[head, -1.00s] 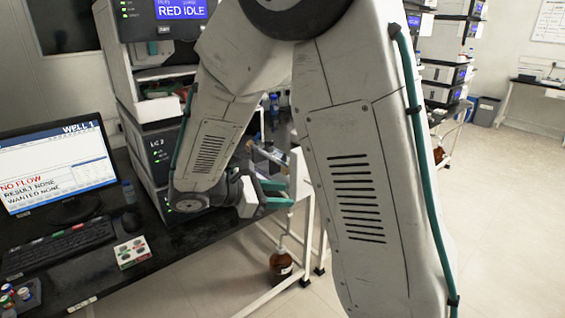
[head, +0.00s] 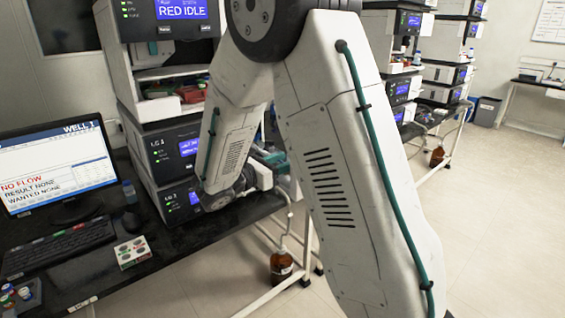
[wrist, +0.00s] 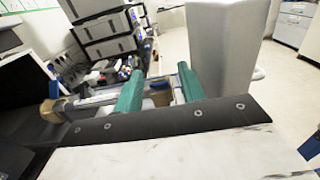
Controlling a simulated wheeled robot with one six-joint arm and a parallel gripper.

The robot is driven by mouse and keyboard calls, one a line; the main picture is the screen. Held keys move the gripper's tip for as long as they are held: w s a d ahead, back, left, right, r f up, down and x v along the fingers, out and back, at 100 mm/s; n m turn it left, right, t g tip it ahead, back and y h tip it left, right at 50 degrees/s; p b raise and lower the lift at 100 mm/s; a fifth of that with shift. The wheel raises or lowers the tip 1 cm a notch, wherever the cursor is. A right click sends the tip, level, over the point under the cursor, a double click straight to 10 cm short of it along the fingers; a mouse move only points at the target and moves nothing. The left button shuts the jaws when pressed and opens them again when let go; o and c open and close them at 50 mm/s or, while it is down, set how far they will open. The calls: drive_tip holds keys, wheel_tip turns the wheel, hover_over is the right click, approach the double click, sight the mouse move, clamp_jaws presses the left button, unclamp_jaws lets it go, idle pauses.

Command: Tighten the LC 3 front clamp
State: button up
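The instrument stack (head: 180,150) with lit blue displays stands left of my arm in the head view. Its small labels are too blurred to read surely. My gripper (head: 272,163) is at the stack's right side, partly behind my arm, above the bench edge. In the wrist view my gripper (wrist: 160,90) has its two teal fingers apart, with a gap between them. A pale bar with a tan knob (wrist: 52,110) lies left of and beyond the fingers. I cannot tell which part is the front clamp.
A monitor (head: 60,165) reading NO FLOW, a keyboard (head: 58,247) and a small button box (head: 132,252) occupy the dark bench. More stacks (head: 398,90) stand behind. Open floor (head: 500,220) lies at right.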

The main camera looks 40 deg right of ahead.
clamp_jaws()
drive_tip(key=shift+d+r+y, duration=0.2)
drive_tip(key=shift+y, duration=0.35)
drive_tip(key=shift+d+r+y, duration=0.15)
drive_tip(key=shift+y, duration=0.4)
drive_tip(key=shift+d+y, duration=0.35)
drive_tip(key=shift+y, duration=0.85)
unclamp_jaws()
